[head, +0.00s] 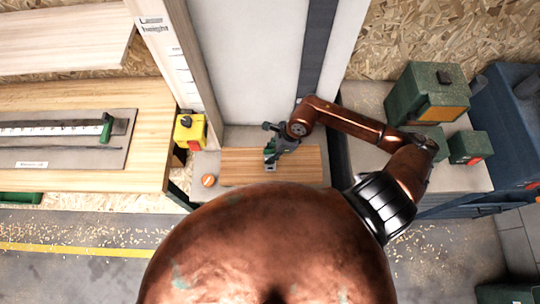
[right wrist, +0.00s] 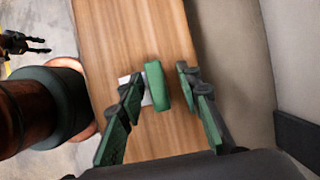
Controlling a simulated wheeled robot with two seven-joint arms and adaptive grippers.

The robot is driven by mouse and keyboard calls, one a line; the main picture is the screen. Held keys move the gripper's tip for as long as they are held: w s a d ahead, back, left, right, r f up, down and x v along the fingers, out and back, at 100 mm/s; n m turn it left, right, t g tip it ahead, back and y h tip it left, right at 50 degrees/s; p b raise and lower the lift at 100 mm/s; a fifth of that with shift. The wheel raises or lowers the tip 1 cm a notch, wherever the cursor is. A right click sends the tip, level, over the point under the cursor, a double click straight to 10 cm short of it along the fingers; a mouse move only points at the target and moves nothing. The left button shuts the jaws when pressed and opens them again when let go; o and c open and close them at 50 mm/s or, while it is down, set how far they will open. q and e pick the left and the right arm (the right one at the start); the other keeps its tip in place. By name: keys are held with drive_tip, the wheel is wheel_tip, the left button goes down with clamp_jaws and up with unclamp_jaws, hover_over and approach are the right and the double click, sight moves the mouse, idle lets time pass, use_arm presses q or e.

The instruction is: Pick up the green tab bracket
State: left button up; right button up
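The green tab bracket (right wrist: 157,86) lies on a wooden board (right wrist: 140,35) in the right wrist view, with a pale flat part at its left side. My right gripper (right wrist: 158,78) is open, with one green-padded finger on each side of the bracket and a visible gap at the right finger. In the head view my right gripper (head: 269,150) is low over the board and largely hides the bracket. My left gripper (right wrist: 40,45) shows only in the right wrist view, at the upper left, with its dark fingers apart and empty.
An orange round knob (head: 208,181) and a yellow box with a red button (head: 190,131) are left of the board. A workbench (head: 150,105) is further left. Green boxes (head: 428,94) stand on the right. A pale upright panel (head: 245,60) rises behind the board.

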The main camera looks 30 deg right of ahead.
clamp_jaws()
idle(0.3)
drive_tip(key=shift+r, duration=0.15)
idle(0.3)
